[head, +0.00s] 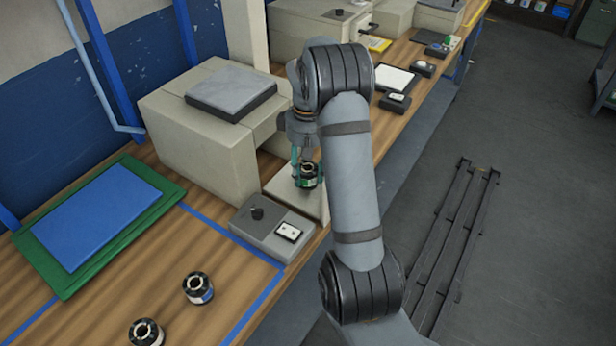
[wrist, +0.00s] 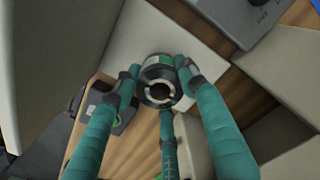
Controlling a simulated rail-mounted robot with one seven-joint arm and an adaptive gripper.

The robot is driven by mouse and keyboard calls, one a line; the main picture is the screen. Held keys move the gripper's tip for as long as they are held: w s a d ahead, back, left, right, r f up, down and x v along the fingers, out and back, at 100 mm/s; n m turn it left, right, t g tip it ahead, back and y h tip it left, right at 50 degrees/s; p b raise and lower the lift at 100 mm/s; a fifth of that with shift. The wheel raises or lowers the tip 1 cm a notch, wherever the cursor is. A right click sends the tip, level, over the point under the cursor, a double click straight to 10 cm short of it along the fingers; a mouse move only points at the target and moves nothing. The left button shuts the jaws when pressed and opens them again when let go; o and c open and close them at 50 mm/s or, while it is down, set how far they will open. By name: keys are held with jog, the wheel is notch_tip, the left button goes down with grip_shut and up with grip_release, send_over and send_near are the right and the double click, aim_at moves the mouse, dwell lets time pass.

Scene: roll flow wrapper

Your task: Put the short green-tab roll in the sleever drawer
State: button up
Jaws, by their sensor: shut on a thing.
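My gripper (head: 307,169) has teal fingers and is shut on a short black roll (head: 309,178) with a green patch on its side. In the wrist view the roll (wrist: 160,82) sits between the fingertips, its pale-ringed open end facing the camera. The roll is over a cream drawer-like slab (head: 283,184) that sticks out from the beige machine (head: 190,145). The slab (wrist: 122,42) also shows behind the roll in the wrist view. I cannot tell whether the roll touches it. My arm hides part of the slab and machine.
A grey control box (head: 262,232) stands just in front of the slab. Two more black rolls, one nearer (head: 147,333) and one with a blue patch (head: 199,288), stand on the wooden bench. A blue pad on a green mat (head: 158,180) lies at left.

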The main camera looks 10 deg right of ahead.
aim_at(308, 167)
jog(key=shift+w+f, duration=0.1)
jog(key=shift+f, duration=0.95)
jog(key=shift+f, duration=0.15)
jog(key=o, duration=1.3)
jog(key=shift+c, duration=0.2)
notch_tip(308, 167, up, 12)
jog(key=shift+r+p, duration=0.2)
jog(key=shift+p, duration=0.25)
